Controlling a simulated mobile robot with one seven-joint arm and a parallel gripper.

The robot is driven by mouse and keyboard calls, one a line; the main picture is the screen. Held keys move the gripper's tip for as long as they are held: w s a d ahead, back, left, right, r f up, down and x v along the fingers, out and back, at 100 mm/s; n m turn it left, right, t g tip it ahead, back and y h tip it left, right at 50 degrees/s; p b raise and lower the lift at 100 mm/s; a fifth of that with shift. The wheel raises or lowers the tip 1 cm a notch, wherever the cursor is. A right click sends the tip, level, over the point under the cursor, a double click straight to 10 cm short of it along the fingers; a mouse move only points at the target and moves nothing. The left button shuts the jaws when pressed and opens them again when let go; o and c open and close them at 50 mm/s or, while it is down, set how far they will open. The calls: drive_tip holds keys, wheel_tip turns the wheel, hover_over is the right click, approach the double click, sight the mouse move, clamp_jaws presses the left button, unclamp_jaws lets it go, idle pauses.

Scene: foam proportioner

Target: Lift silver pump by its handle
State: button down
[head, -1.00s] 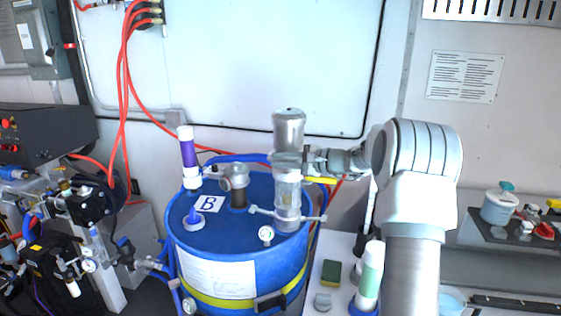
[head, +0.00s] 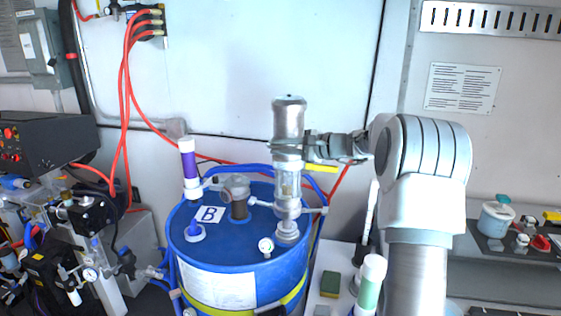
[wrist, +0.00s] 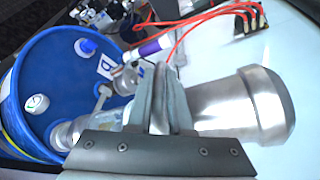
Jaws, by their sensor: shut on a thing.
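The silver pump (head: 289,120) stands upright above the blue drum (head: 250,258), over a pale ring-shaped fitting (head: 287,233) on the drum's lid. It has a thick metal top, a clear middle section and side bars low down. My gripper (head: 288,147) reaches in from the right and is shut on the pump just below the metal top. In the wrist view the pump's metal top (wrist: 245,105) extends to the right of the fingers (wrist: 160,75), which hide part of its body. Whether the pump's lower end is still inside the drum is hidden.
A purple-and-white tube (head: 189,165) and a grey capped fitting (head: 238,195) stand on the drum left of the pump. Red hoses (head: 122,100) hang behind. A green-and-white tube (head: 369,285) stands at the lower right. The wall space above the pump is clear.

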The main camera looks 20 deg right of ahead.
drive_tip(key=shift+r, duration=0.75)
drive_tip(key=c, duration=0.9)
unclamp_jaws()
drive_tip(key=shift+a+f, duration=0.1)
drive_tip(key=shift+f, duration=0.05)
drive_tip(key=shift+o, duration=0.2)
drive_tip(key=b+v, duration=0.3)
drive_tip(key=v, duration=1.4)
drive_tip(key=shift+d, duration=0.3)
drive_tip(key=shift+s, duration=0.1)
